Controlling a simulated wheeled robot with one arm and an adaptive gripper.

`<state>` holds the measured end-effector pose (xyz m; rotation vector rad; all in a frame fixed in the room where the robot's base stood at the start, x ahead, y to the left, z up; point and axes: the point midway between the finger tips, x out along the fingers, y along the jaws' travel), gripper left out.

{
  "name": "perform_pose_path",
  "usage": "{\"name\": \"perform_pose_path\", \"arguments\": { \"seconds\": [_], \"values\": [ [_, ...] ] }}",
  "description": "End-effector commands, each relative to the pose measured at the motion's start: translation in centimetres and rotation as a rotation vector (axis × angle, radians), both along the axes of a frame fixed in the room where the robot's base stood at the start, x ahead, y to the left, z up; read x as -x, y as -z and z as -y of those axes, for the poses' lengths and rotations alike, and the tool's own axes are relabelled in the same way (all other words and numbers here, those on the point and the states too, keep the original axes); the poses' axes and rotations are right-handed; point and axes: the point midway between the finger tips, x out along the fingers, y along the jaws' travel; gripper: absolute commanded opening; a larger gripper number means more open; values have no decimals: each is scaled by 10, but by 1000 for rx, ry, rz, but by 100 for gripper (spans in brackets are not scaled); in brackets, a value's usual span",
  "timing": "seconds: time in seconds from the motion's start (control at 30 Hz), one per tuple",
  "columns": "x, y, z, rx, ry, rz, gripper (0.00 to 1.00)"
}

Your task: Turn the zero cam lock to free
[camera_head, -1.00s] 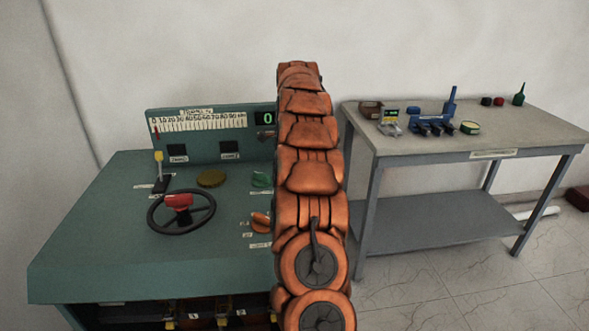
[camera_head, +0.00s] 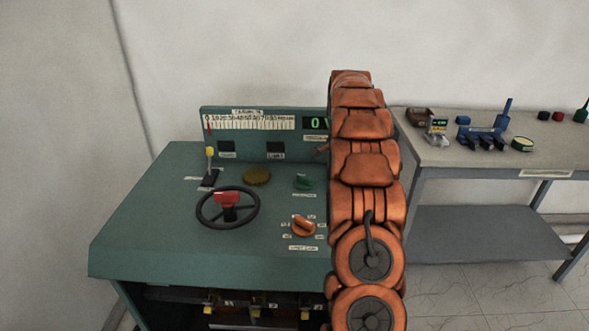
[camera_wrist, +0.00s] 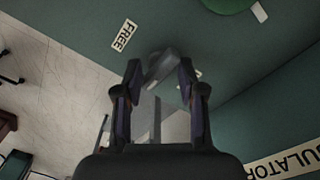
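The zero cam lock appears to be the grey lever (camera_wrist: 160,70) in the wrist view, standing slanted beside a white FREE label (camera_wrist: 124,37) on the green panel. My gripper (camera_wrist: 160,73) is open, with one dark finger on each side of the lever. Small gaps seem to remain between the fingers and the lever; I cannot tell whether either touches. In the head view my orange arm hides most of the gripper and the lock at the right end of the console (camera_head: 150,220).
A grey table (camera_head: 440,155) with small parts stands to the right. The floor between them is partly hidden.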

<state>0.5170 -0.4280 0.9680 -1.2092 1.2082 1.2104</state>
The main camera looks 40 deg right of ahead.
Motion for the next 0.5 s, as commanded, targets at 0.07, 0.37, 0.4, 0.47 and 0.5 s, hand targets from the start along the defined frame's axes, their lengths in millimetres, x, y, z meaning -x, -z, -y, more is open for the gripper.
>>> {"name": "perform_pose_path", "arguments": {
  "seconds": [0.07,0.37,0.4,0.47,0.5],
  "values": [
    [1,-3,1,0,-65,-3,40],
    [1,-4,1,2,-328,-1,40],
    [1,-4,2,2,-361,-1,40],
    [1,-4,1,3,-416,-1,40],
    [1,-4,2,3,-450,-1,40]
  ]
}}
